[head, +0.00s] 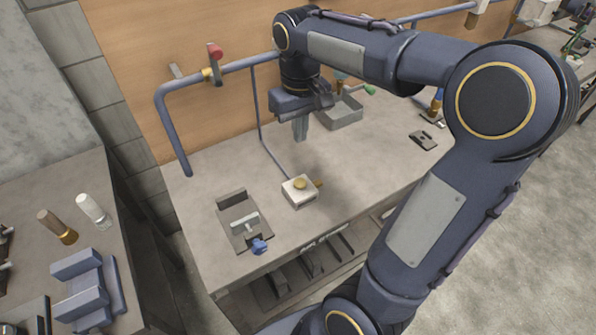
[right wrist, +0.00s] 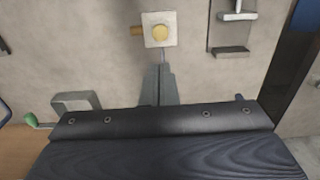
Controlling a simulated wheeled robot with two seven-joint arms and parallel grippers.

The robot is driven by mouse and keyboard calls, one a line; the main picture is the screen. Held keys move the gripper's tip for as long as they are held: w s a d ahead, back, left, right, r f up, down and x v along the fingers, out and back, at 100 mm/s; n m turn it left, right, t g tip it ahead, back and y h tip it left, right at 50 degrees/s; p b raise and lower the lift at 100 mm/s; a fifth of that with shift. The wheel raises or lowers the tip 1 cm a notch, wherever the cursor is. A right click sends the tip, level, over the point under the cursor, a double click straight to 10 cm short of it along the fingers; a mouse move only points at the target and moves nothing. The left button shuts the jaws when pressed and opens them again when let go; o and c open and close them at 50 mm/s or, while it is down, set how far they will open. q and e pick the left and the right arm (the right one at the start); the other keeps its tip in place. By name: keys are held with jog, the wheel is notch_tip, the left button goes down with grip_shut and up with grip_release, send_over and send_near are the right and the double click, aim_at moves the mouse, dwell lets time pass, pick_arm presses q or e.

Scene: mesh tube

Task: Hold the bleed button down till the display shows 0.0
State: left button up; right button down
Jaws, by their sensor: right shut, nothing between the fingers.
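A small white box (head: 296,198) stands on the bench, with a round brass button (head: 300,184) on top and a brass fitting on its side. In the right wrist view the box (right wrist: 149,41) and its button (right wrist: 159,32) lie just beyond my fingertips. No display reading is legible in either view. My right gripper (head: 300,138) points down, shut and empty, above the bench behind the box. It shows shut in the right wrist view (right wrist: 159,70) too, apart from the button. My left gripper is not in view.
A grey vise-like fixture (head: 232,212) with a blue knob (head: 259,246) stands left of the box. A grey tray (head: 342,116) is behind. A thin blue tube (head: 275,160) runs down to the box from the wall pipe (head: 168,125). Bench right of the box is clear.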

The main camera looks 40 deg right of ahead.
aim_at(300, 181)
notch_tip(300, 181, down, 14)
jog(key=shift+r+p, duration=0.1)
jog(key=shift+p, duration=0.2)
dwell(0.3)
